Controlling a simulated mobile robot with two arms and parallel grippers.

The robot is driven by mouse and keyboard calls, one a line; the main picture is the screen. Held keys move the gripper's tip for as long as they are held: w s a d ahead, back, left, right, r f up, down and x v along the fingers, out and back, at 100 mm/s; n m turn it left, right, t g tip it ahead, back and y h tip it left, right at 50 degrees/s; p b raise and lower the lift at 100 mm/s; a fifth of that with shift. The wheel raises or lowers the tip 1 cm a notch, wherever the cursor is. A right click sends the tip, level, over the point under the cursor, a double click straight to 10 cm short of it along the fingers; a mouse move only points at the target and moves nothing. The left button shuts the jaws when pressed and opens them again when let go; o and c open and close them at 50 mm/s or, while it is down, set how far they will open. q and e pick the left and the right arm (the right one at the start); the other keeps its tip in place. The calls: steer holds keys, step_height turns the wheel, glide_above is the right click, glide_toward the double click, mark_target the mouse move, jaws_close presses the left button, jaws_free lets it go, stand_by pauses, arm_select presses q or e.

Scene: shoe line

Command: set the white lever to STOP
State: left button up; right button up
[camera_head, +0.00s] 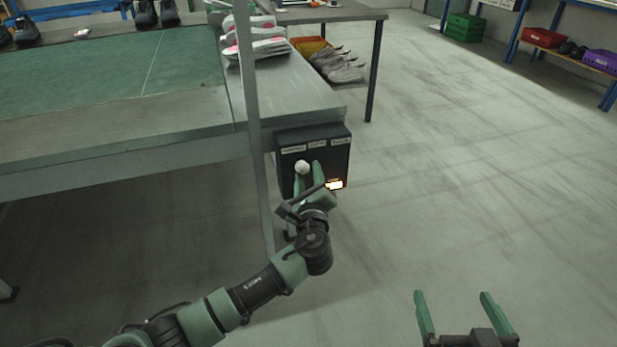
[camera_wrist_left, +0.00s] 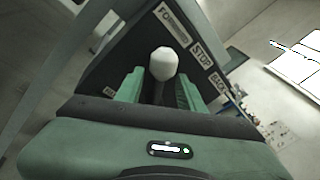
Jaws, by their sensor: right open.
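The dark control box (camera_head: 342,160) hangs at the corner of the line's end. Its labels read FORWARD, STOP and BACK from left to right in the head view; the STOP label (camera_wrist_left: 202,54) is clear in the left wrist view. The lever's white knob (camera_head: 302,167) stands below the labels, nearer FORWARD than BACK; its exact setting is hard to tell. My left gripper (camera_head: 309,178) is open, with its green fingers on either side of the lever. The knob (camera_wrist_left: 163,63) shows between them in the left wrist view. My right gripper (camera_head: 461,309) is open and empty, over the floor.
A grey metal post (camera_head: 252,110) rises just left of the box. The line table (camera_head: 110,125) with a green belt lies to the left, with shoes on its end. Open floor lies to the right.

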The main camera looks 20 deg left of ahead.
arm_select(q)
steer(key=shift+w, duration=0.1)
jaws_close()
